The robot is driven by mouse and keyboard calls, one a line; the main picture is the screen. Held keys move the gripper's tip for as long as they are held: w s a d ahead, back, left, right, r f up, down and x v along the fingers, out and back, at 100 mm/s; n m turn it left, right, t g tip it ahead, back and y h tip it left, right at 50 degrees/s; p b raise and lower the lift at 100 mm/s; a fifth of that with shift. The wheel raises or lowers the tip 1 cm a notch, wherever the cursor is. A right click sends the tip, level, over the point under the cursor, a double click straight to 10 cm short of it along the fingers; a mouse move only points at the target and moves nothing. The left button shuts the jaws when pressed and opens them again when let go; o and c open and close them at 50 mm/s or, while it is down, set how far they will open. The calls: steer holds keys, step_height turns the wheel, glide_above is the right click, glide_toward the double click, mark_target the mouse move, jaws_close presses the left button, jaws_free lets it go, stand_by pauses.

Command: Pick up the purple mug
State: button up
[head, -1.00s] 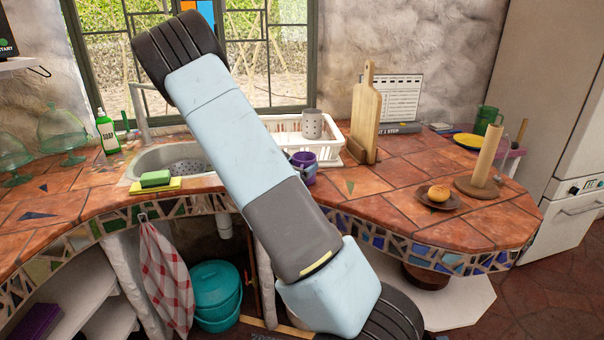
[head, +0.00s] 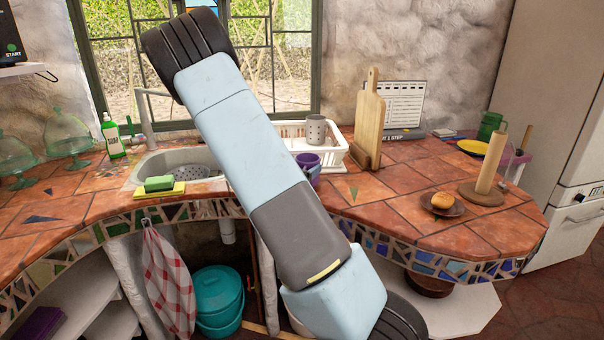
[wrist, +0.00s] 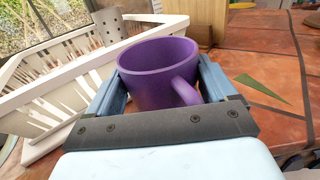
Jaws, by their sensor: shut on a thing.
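The purple mug (wrist: 157,75) is upright between the two fingers of my gripper (wrist: 165,88) in the wrist view, with its handle towards the camera. My gripper is shut on the mug, one finger on each side. In the head view the mug (head: 309,165) shows beside my arm, in front of the white dish rack. My arm hides its left part and the gripper there. I cannot tell whether the mug's base touches the counter.
The white dish rack (wrist: 50,88) stands close on the left, holding a grey dotted cup (head: 316,129). A cutting board (head: 370,118) stands to the right. A plate with a bun (head: 441,200) and a paper-towel holder (head: 490,165) are further right. The sink (head: 180,163) is left.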

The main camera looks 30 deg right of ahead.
steer(key=s+a+r, duration=0.8)
steer(key=a+r, duration=0.3)
steer(key=shift+s+a+r, duration=0.15)
steer(key=o, duration=0.9)
steer(key=shift+c, duration=0.2)
steer(key=c, duration=0.9)
steer(key=shift+c, duration=1.2)
steer(key=w+a+f+n+t+y, duration=0.2)
steer(key=w+a, duration=0.4)
steer(key=w, duration=0.9)
steer(key=w+a+f+n+t+y, duration=0.2)
steer(key=w+a, duration=0.4)
steer(key=w, duration=1)
steer(key=w+a+f+n+t+y, duration=0.1)
steer(key=w+a, duration=0.5)
steer(key=w, duration=1)
steer(key=shift+f+n+t+y, duration=0.4)
steer(key=shift+n+t+y, duration=0.15)
steer(key=shift+t, duration=0.35)
